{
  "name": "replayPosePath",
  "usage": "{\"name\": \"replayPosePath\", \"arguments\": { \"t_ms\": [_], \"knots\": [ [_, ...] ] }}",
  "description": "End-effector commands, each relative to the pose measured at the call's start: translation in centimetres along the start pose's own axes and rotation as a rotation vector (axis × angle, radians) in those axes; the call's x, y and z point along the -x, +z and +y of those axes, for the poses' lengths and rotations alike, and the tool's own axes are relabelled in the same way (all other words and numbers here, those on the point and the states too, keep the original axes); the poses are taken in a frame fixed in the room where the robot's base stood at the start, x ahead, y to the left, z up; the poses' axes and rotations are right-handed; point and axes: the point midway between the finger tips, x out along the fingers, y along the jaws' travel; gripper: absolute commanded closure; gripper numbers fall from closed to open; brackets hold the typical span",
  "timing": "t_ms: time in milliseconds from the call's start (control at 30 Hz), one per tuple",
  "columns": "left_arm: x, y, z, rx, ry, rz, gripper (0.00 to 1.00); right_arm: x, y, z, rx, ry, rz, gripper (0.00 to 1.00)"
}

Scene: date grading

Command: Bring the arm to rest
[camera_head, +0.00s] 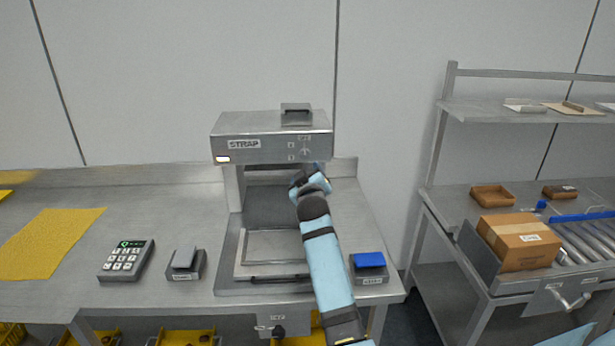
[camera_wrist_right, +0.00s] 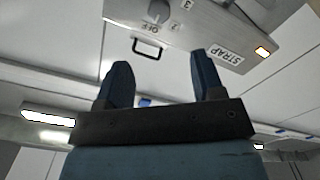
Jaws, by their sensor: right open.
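My right arm reaches up from the bottom of the head view to the strapping machine (camera_head: 270,148), a grey unit labelled STRAP. My right gripper (camera_head: 309,178) is in front of the machine, just below its head and over the right side of its bed. In the right wrist view the gripper (camera_wrist_right: 163,72) has its two dark blue fingers apart, with nothing between them. Beyond them shows the machine's front panel (camera_wrist_right: 188,28), with a knob and a lit lamp. I cannot tell whether the gripper touches the machine. My left gripper is not in view.
On the steel bench stand a keypad (camera_head: 127,260), a small grey device (camera_head: 186,263) and a blue-topped device (camera_head: 369,262). A yellow mat (camera_head: 50,243) lies at left. At right, a second bench holds a cardboard box (camera_head: 519,240) beside a roller conveyor (camera_head: 585,240).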

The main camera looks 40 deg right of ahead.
Motion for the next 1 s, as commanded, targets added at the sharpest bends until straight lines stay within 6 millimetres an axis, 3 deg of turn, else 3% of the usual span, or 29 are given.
{"name": "replayPosePath", "arguments": {
  "t_ms": [333, 467, 567, 667, 867, 1000],
  "knots": [
    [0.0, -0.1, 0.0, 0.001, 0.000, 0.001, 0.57, 0.2, 0.2, -0.2, 0.001, -0.006, 0.000, 0.38],
    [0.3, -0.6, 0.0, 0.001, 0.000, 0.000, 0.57, 2.2, 2.1, -2.0, 0.004, -0.057, 0.003, 0.38],
    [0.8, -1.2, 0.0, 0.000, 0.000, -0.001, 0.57, 5.7, 4.8, -4.7, -0.004, -0.144, 0.007, 0.38],
    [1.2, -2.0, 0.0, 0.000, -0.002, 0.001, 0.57, 10.5, 8.0, -8.0, -0.025, -0.260, -0.001, 0.38],
    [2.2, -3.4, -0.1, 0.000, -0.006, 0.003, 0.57, 22.7, 14.0, -13.5, -0.109, -0.516, -0.057, 0.38],
    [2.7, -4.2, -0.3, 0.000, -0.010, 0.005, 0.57, 32.4, 17.3, -15.8, -0.193, -0.691, -0.134, 0.38]
  ]
}}
